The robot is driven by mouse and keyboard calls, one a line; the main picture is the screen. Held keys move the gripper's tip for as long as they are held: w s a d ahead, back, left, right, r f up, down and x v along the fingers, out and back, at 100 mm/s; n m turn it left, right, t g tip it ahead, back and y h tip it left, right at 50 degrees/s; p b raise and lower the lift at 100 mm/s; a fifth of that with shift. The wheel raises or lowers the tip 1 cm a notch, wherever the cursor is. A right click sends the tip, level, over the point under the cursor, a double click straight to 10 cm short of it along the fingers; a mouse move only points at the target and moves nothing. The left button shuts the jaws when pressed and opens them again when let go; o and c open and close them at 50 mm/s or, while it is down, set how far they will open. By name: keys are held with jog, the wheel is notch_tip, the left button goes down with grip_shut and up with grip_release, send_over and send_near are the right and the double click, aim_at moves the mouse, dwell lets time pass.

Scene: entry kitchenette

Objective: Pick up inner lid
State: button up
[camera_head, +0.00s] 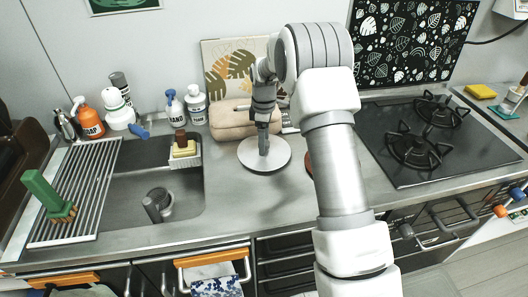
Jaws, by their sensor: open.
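A round, flat grey-white disc, which looks like the inner lid (247,158), lies on the steel counter between the sink and the stove. My gripper (264,148) points down over the middle of this disc, and its fingers are open. The fingertips look very near the disc or touching it. I cannot tell whether a knob stands between them. My arm reaches in from the lower right and hides the counter just right of the disc.
A pinkish-beige case (228,124) and a leaf-print board (218,58) stand behind the disc. A brown round object (309,163) is partly hidden by my arm. The sink (180,200) is at left, the black stove (440,150) at right. The front counter is clear.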

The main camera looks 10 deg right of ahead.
grip_shut()
dwell(0.4)
